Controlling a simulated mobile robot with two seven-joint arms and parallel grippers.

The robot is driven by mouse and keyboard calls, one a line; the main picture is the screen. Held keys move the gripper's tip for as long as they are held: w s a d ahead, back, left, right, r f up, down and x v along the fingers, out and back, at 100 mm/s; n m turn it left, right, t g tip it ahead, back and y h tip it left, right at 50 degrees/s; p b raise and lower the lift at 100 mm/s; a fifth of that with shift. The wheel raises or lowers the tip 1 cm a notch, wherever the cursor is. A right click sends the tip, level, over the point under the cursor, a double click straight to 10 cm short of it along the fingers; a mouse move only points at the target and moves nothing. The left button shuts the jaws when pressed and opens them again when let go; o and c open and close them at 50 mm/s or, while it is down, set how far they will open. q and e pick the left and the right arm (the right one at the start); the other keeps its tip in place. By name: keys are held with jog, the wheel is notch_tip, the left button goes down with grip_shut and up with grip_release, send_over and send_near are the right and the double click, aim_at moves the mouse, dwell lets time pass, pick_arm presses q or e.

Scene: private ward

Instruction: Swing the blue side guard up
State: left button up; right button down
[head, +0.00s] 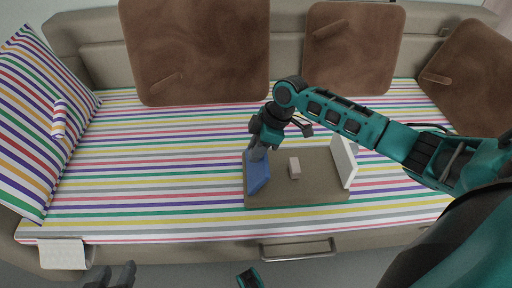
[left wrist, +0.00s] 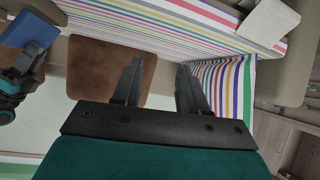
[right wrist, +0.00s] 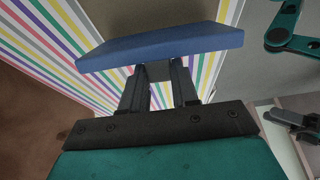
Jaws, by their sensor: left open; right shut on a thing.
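The blue side guard (head: 257,174) stands raised and slightly tilted along the left edge of a grey-brown board (head: 300,198) on the striped bed. My right gripper (head: 257,150) reaches down to the guard's far end and is shut on it. In the right wrist view the blue guard (right wrist: 160,46) spans across the fingertips (right wrist: 158,72). It also shows at the left of the left wrist view (left wrist: 30,32). My left gripper (left wrist: 158,75) is open and empty, and its fingers (head: 110,274) show at the bottom left of the head view, in front of the bed.
A white guard (head: 344,161) stands tilted at the board's right edge. A small pinkish block (head: 294,168) lies on the board. A striped pillow (head: 42,120) is at the left. Brown panels (head: 195,50) stand along the bed's back. A white box (head: 62,253) is at the bed's front left.

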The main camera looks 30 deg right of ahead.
jog(key=shift+w+a+r+h+p, duration=0.2)
jog(key=shift+a+r+h+p, duration=0.2)
jog(key=shift+p, duration=0.7)
jog(key=shift+w+a+r+g+h+p, duration=0.2)
jog(key=shift+a+g+h+p, duration=0.3)
jog(key=shift+p, duration=0.7)
pick_arm(q)
jog(key=shift+y, duration=0.3)
jog(key=r+p, duration=0.2)
jog(key=r, duration=0.1)
jog(key=a+r+p, duration=0.1)
jog(key=r, duration=0.1)
jog(key=shift+s+a+r, duration=0.1)
jog(key=shift+s, duration=0.3)
pick_arm(e)
jog(key=a+h, duration=0.1)
jog(key=w+a+f+g+h, duration=0.1)
jog(key=a, duration=0.1)
jog(key=shift+w+a+f, duration=0.1)
jog(key=shift+w+f, duration=0.05)
jog(key=shift+w, duration=0.05)
jog(key=shift+a+f, duration=0.1)
jog(key=shift+a, duration=0.05)
